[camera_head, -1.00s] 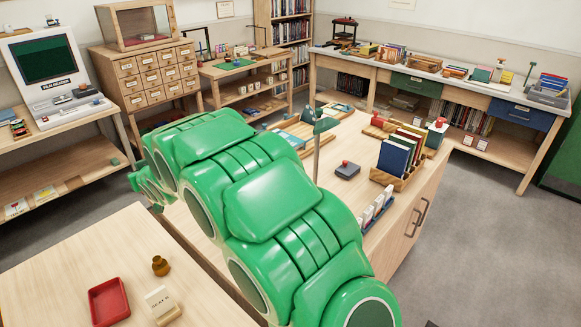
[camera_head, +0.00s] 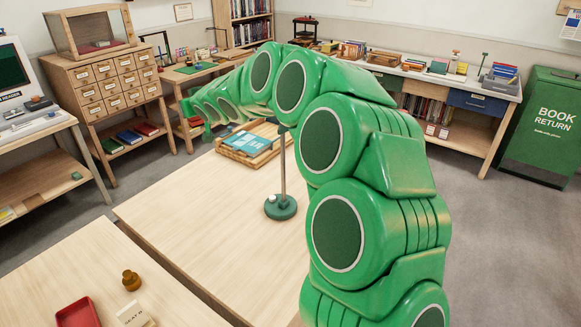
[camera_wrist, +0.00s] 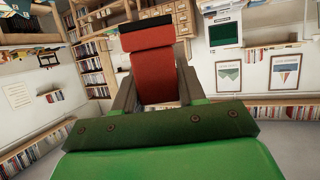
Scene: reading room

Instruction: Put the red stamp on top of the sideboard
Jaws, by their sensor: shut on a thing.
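My gripper (camera_wrist: 156,78) is shut on a red block with a black end, which looks like the red stamp (camera_wrist: 152,68); it sits between the two fingers in the wrist view. In the head view my arm arches across the middle, and its far end (camera_head: 194,110) points left, near the low back table; the stamp cannot be made out there. A long wooden unit with a pale top (camera_head: 190,215) lies below the arm. Another long unit with green and blue drawers (camera_head: 478,103) stands along the back wall. I cannot tell which one is the sideboard.
A green lamp (camera_head: 281,207) and a wooden tray with a blue book (camera_head: 247,143) stand on the near unit, whose left part is bare. A front table holds a red tray (camera_head: 77,313) and a brass-coloured knob (camera_head: 131,280). A card cabinet (camera_head: 118,82) stands back left.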

